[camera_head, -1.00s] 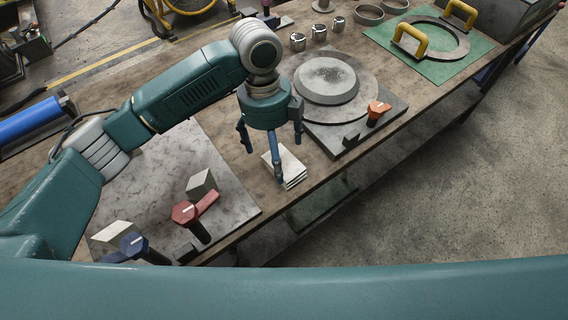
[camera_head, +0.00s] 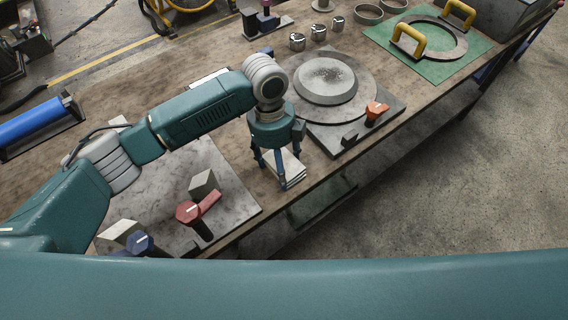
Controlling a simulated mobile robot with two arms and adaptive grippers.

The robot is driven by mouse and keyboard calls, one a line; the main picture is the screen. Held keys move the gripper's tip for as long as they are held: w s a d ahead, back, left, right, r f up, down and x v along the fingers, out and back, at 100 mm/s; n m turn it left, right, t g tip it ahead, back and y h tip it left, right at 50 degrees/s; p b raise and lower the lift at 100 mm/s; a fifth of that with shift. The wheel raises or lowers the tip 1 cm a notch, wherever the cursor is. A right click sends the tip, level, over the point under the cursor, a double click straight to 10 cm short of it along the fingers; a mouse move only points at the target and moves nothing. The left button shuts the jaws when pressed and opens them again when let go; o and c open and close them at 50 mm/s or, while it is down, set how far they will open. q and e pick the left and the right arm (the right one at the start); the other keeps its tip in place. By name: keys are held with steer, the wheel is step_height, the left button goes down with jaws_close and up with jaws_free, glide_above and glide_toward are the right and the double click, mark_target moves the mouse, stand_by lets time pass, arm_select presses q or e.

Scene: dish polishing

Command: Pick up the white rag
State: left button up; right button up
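The white rag (camera_head: 291,166) is a small folded stack lying on the wooden table, close to its front edge. My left gripper (camera_head: 274,174) points down directly over the rag, with its fingers spread apart. One finger is at the rag's left side and another reaches down in front of its near part. The gripper hides part of the rag's far side. I cannot tell whether the fingertips touch the rag. My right gripper is not in view.
Right of the rag is a plate fixture with a round grey disc (camera_head: 326,80) and an orange clamp knob (camera_head: 376,111). Left is a grey stone slab (camera_head: 165,180) with red (camera_head: 189,212) and blue (camera_head: 139,244) knobs. A green mat (camera_head: 468,61) with yellow handles lies farther right.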

arm_select(q)
steer(key=shift+r, duration=0.1)
step_height(320, 180, up, 18)
steer(key=b, duration=0.3)
steer(key=shift+r, duration=0.25)
steer(key=shift+c, duration=0.3)
steer(key=shift+r, duration=0.7)
steer(key=o, duration=0.5)
steer(key=c, duration=0.3)
steer(key=shift+c, duration=0.2)
